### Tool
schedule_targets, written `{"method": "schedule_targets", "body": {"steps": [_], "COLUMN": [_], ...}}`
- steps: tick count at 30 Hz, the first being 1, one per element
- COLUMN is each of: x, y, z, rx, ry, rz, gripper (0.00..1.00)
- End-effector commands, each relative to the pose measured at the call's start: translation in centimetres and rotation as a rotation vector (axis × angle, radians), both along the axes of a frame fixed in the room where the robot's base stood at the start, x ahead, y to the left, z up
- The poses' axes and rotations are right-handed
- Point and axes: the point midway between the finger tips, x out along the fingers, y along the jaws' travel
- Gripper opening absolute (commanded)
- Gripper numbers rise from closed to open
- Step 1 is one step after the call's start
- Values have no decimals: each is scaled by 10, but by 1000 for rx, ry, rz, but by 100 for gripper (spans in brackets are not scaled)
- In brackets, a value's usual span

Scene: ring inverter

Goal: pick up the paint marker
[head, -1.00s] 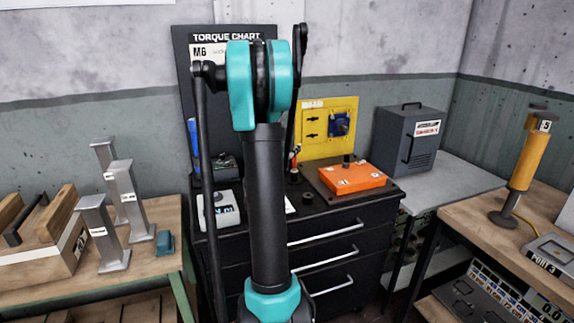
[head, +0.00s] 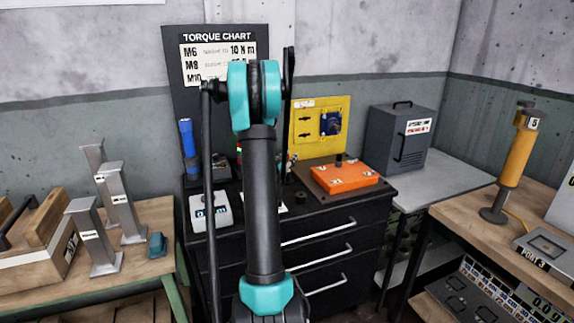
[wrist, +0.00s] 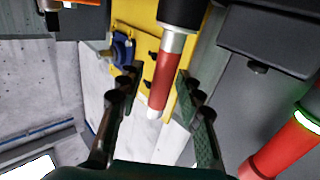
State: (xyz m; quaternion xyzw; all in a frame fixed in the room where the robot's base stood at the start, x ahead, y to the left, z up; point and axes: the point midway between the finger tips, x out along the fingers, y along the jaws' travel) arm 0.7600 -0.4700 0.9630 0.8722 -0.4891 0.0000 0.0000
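In the wrist view a slim marker-like thing (wrist: 159,85), with a red body, silver collar, dark wide end and pale tip, lies between the fingers of my gripper (wrist: 155,80). I take it for the paint marker. My gripper is open; a finger shows on each side of it, with gaps visible in the picture. Whether the fingers are level with it in depth I cannot tell. In the head view my arm stands in front of the dark cabinet and hides my gripper and part of the cabinet top.
The black cabinet (head: 325,225) bears an orange box (head: 345,176), a yellow panel (head: 320,125) and a white box with a display (head: 209,210). A blue cylinder (head: 188,140) stands at the left. A red thing with a glowing green ring (wrist: 285,140) is at the right in the wrist view.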

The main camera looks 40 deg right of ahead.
Motion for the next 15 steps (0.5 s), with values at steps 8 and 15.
{"method": "schedule_targets", "body": {"steps": [8,15], "x": [15,15], "y": [-25,-24], "z": [0,0], "rx": [0,0], "ry": [0,0], "rz": [0,1], "gripper": [36,26]}}
